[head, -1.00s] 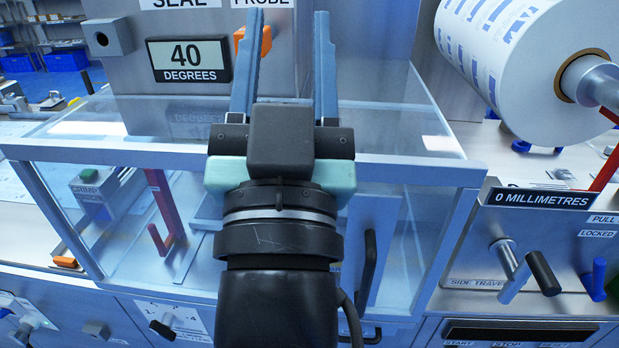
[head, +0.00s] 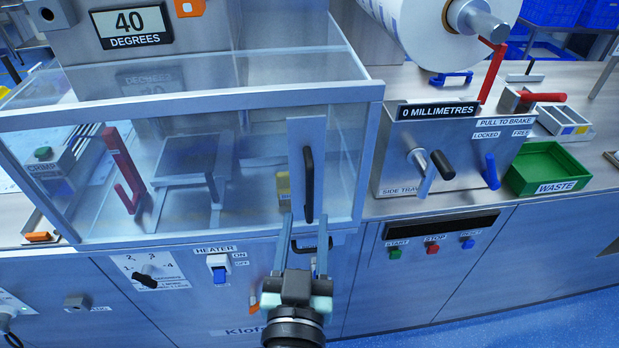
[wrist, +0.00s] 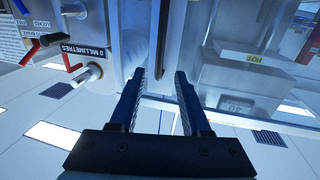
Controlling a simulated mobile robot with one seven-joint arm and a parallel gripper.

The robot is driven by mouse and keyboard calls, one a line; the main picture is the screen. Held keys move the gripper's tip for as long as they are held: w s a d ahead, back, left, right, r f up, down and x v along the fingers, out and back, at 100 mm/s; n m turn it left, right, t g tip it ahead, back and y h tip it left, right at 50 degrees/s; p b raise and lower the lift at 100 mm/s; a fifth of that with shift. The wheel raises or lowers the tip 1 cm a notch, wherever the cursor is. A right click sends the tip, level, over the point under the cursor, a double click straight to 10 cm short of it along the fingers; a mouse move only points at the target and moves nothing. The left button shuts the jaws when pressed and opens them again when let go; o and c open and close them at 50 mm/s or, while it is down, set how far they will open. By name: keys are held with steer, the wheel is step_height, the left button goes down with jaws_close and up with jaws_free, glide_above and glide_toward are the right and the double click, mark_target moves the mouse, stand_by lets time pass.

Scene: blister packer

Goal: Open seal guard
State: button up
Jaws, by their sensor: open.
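The seal guard (head: 190,108) is a clear box with a grey metal frame on the machine front, and it looks closed. A black vertical bar handle (head: 308,185) sits on a pale plate at its right front. My gripper (head: 303,232) is open and empty, with its fingers pointing up at the lower end of this handle. In the head view the fingertips overlap the handle's lower part; I cannot tell if they touch it. In the wrist view my gripper (wrist: 167,75) has its two fingers apart, with the dark handle (wrist: 162,45) seen beyond and between them.
Right of the guard are a side travel crank (head: 440,165), a blue brake lever (head: 491,170) and a green waste bin (head: 552,168). Below are a heater switch (head: 218,268) and another black handle (head: 312,248) on the cabinet front, close to my gripper. A film roll hangs above.

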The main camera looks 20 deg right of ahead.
mark_target(309, 188)
steer(key=p+x, duration=0.2)
steer(key=x, duration=0.7)
steer(key=shift+w, duration=0.1)
jaws_close()
stand_by(1.2)
